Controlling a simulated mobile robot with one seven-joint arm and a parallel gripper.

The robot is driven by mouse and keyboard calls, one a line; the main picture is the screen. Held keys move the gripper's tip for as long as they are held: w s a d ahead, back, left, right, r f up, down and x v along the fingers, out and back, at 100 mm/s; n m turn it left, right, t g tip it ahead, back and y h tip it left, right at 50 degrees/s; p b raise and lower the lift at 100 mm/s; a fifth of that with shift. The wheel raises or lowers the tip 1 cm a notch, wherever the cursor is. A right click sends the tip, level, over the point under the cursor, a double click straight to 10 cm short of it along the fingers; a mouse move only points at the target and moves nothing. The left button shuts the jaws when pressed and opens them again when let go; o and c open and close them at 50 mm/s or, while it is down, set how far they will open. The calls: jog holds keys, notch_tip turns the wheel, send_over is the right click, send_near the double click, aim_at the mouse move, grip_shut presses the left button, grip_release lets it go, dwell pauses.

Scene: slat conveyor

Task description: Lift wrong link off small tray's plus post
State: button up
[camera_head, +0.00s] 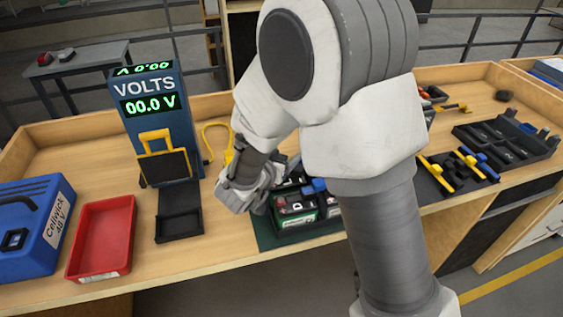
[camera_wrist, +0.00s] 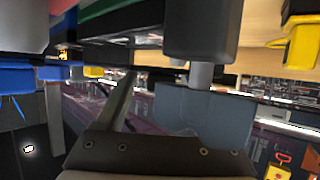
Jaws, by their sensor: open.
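The small tray (camera_head: 268,238) is dark green and stands at the table's front edge, partly behind my arm. It holds green-and-black battery cells (camera_head: 296,220) with red and light marks on top. A blue piece (camera_head: 319,185) shows above the cells; I cannot tell whether it is the wrong link or sits on the plus post. My gripper (camera_head: 258,197) is at the tray's left side, low and close to the cells, open and holding nothing I can see. The wrist view shows a dark finger end (camera_wrist: 200,32) beside a green surface (camera_wrist: 118,20). The post is not clearly visible.
A meter reading 00.0 V (camera_head: 150,105) stands left, with a black holder (camera_head: 180,225) before it. A red tray (camera_head: 103,235) and blue Cellwick case (camera_head: 30,235) are farther left. Yellow and blue links (camera_head: 470,160) and a long black tray (camera_head: 505,145) lie right.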

grip_shut()
jog(key=shift+r, duration=0.15)
